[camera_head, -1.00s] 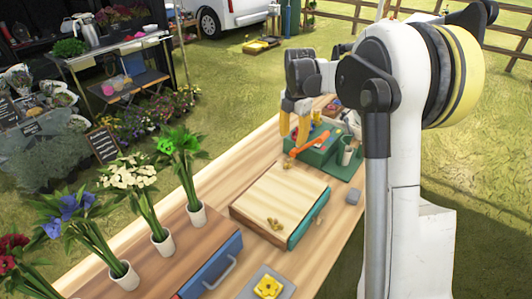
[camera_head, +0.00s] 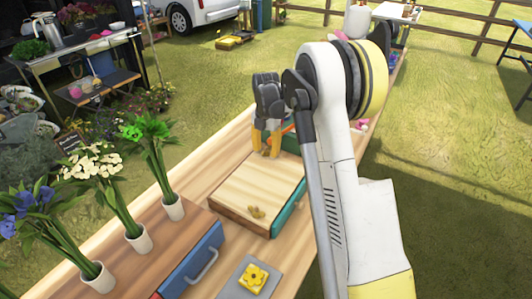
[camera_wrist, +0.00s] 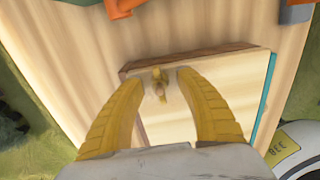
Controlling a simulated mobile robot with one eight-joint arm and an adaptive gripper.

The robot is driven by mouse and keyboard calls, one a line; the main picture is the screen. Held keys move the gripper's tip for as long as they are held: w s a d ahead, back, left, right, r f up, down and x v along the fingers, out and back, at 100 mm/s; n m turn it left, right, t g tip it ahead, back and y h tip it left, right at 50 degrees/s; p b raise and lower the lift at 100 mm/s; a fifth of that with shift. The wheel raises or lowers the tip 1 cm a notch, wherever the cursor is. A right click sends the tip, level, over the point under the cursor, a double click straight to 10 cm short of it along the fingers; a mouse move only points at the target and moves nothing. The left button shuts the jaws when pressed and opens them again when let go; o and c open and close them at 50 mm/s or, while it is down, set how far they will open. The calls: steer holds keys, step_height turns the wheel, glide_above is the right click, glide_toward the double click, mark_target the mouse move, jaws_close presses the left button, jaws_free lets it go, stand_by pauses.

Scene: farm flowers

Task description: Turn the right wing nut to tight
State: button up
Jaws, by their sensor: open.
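A flower press with a pale wooden top board (camera_head: 255,185) lies on the long table. One brass wing nut (camera_head: 256,211) sits on its near end, clear of my gripper. My gripper (camera_head: 266,151) points down at the far end of the press, its yellow fingers apart. In the wrist view, a brass wing nut (camera_wrist: 159,88) by the board's edge shows between the two open fingertips (camera_wrist: 160,78). I cannot tell whether the fingers touch it. In the head view, my fingers largely hide that far nut.
A teal part (camera_head: 289,207) runs along the press's right side. An orange thing (camera_wrist: 122,6) lies beyond the press.

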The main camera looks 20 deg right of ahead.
steer(key=shift+c, duration=0.5)
jaws_close()
